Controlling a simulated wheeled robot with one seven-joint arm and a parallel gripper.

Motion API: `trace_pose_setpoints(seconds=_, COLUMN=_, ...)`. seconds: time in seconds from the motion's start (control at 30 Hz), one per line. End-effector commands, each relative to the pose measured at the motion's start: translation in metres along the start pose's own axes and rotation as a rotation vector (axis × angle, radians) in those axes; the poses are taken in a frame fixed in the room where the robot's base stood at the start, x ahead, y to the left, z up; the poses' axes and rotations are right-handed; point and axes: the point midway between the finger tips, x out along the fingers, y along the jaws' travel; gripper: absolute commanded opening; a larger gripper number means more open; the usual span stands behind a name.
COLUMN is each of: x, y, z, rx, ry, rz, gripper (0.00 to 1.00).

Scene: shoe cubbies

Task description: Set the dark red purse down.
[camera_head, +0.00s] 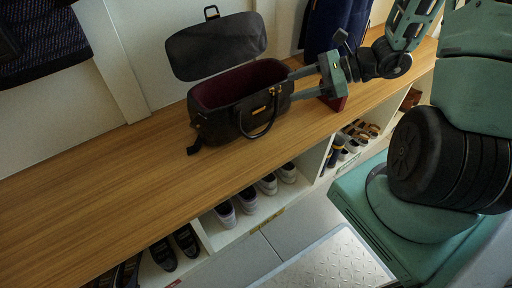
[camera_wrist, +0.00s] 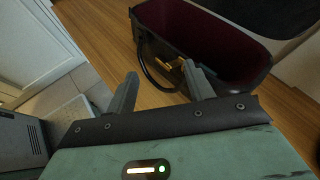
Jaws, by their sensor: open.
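A dark handbag (camera_head: 215,126) with a dark red lining stands upright on the wooden bench top, its lid raised at the back and its handle hanging at the front. In the wrist view the bag (camera_wrist: 157,42) is just beyond my fingertips, its dark red inside (camera_wrist: 215,38) showing. My gripper (camera_head: 293,86) is at the bag's right end, fingers apart and pointing at it; contact is unclear. In the wrist view my gripper (camera_wrist: 160,74) holds nothing between its fingers. A small dark red thing (camera_head: 336,103) shows below my gripper, mostly hidden; I cannot tell whether it is a purse.
The wooden bench top (camera_head: 95,200) is clear to the left. Cubbies below hold several shoes (camera_head: 267,184). A dark blue bag (camera_head: 335,25) stands behind my gripper. A patterned dark item (camera_head: 45,45) hangs at upper left. A metal tread plate (camera_head: 330,262) lies on the floor.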

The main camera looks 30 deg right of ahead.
Motion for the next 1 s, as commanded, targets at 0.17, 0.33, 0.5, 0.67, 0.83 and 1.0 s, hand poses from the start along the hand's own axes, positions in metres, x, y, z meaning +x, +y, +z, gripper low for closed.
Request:
trace_pose_setpoints(seconds=0.17, x=0.050, y=0.092, z=0.068, rx=-0.458, ry=0.026, rz=0.505, gripper=0.52)
trace_pose_setpoints(seconds=0.33, x=0.057, y=0.168, z=0.096, rx=-0.949, ry=0.056, rz=0.911, gripper=0.52)
trace_pose_setpoints(seconds=0.5, x=0.052, y=0.217, z=0.112, rx=-1.504, ry=0.067, rz=1.223, gripper=0.52)
trace_pose_setpoints(seconds=0.67, x=0.051, y=0.239, z=0.129, rx=-1.979, ry=0.052, rz=1.377, gripper=0.52)
trace_pose_setpoints(seconds=0.83, x=0.052, y=0.250, z=0.143, rx=-2.267, ry=0.029, rz=1.425, gripper=0.52)
trace_pose_setpoints(seconds=1.0, x=0.053, y=0.252, z=0.147, rx=-2.334, ry=0.025, rz=1.431, gripper=0.52)
